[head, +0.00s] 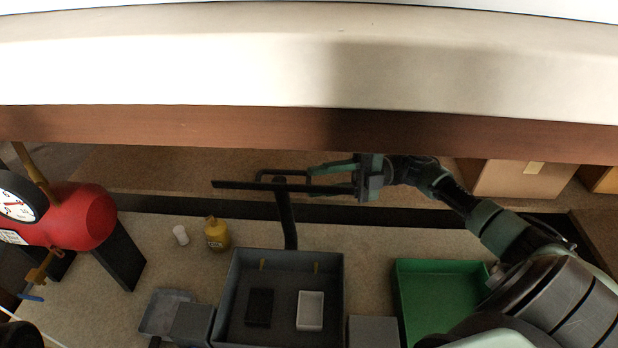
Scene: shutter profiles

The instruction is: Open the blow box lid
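The grey open-topped box (337,290), probably the blow box, stands at the lower middle of the head view. A black item and a white item lie inside it. A dark post rises from its back edge to a long thin dark bar (235,185), which looks like the lid raised and seen edge-on. A black handle (275,173) shows just behind the bar. My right gripper (310,182) points left at the bar's right end, its fingers apart. I cannot tell whether they touch the bar or handle. My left gripper is not in view.
A red tank with a gauge (85,215) stands at left. A yellow bottle (216,235) and white cup (181,235) stand behind the box. A green bin (440,275) is at right. A large pale panel with a brown edge (300,130) spans the top; cardboard boxes (510,178) sit beneath it.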

